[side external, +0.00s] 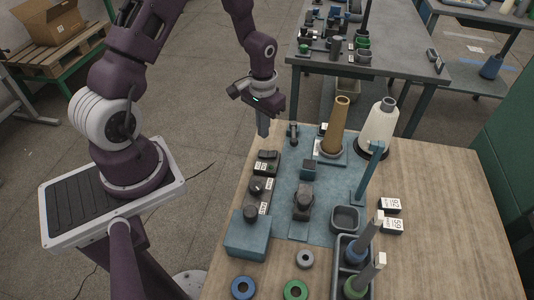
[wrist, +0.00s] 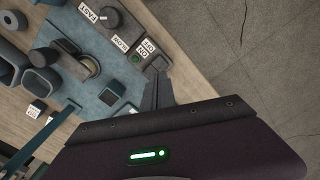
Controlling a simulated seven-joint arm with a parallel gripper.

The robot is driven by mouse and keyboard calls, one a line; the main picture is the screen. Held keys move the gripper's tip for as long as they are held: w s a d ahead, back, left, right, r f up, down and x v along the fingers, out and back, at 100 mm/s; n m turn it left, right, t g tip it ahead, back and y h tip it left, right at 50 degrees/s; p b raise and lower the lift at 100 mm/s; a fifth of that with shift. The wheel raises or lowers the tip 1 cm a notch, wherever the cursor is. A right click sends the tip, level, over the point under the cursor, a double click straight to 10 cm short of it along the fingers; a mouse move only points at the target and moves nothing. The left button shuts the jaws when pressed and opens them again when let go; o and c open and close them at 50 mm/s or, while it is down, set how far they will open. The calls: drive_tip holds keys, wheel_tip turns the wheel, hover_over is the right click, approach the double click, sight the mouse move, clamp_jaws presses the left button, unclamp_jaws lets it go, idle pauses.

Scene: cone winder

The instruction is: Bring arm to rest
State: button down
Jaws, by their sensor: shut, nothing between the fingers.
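My gripper (side external: 263,130) hangs pointing down at the left back edge of the wooden table (side external: 445,205), beside the control boxes of the winder. Its fingers are shut with nothing between them. In the wrist view the closed fingers (wrist: 158,92) show close to the switch box (wrist: 135,58) marked ON and OFF, with a green button. I cannot tell the exact gap between them. The switch box also shows in the side view (side external: 266,167). My arm is raised and reaches over from the left.
A brown cone (side external: 336,128) and a white cone (side external: 379,128) stand at the back of the table. A blue post (side external: 367,170), a grey cup (side external: 345,219) and a dark tray (side external: 340,270) with spools are to the right.

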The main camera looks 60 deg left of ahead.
wheel_tip(320, 180, up, 12)
drive_tip(key=d+t, duration=0.1)
drive_tip(key=d, duration=0.1)
drive_tip(key=s+d+r+m+t, duration=0.1)
drive_tip(key=s+d+r+t, duration=0.1)
drive_tip(key=s+d+r, duration=0.3)
drive_tip(key=s+d+r+m+t, duration=0.2)
drive_tip(key=s+d+r, duration=0.2)
drive_tip(key=s+r, duration=0.7)
drive_tip(key=shift+s+d+r+t, duration=0.3)
drive_tip(key=shift+s+d+r, duration=0.1)
drive_tip(key=shift+s, duration=0.8)
